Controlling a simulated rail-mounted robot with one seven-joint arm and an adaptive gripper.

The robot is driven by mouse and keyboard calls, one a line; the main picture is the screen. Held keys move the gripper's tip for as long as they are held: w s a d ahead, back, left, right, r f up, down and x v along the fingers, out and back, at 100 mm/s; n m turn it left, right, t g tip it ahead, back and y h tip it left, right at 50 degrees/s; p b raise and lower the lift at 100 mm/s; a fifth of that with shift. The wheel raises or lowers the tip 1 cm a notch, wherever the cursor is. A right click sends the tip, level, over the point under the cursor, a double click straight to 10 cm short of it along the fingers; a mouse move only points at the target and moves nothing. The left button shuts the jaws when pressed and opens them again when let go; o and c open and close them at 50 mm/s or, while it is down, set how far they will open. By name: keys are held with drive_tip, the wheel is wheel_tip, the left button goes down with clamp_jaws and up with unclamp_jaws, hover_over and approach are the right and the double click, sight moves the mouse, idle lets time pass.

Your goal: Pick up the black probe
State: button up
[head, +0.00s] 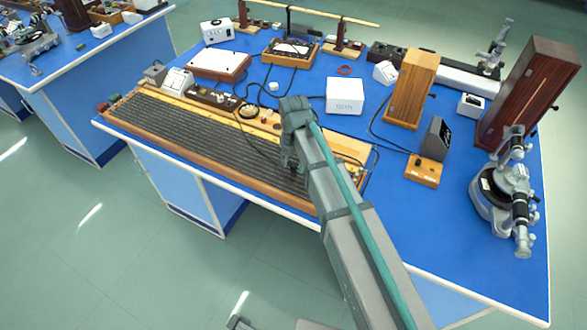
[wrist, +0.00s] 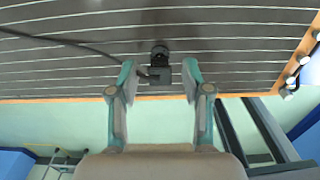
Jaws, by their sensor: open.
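The black probe (wrist: 159,58) stands on the dark striped board, seen from above in the wrist view. A dark cable (wrist: 90,48) runs off to the left from its base. My gripper (wrist: 158,80) is open, with one teal-grey finger on each side of the probe's near part and a gap on both sides. In the head view my gripper (head: 292,160) points down over the right part of the striped board (head: 190,132); the probe is mostly hidden there by my arm.
The board's wooden front edge (head: 200,174) lies close to the bench edge. Brass terminals and loose cables line its back and right end. A white box (head: 345,95), a wooden box (head: 411,88) and a black meter (head: 437,138) stand behind and to the right.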

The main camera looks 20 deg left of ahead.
drive_tip(key=shift+f, duration=1.15)
clamp_jaws()
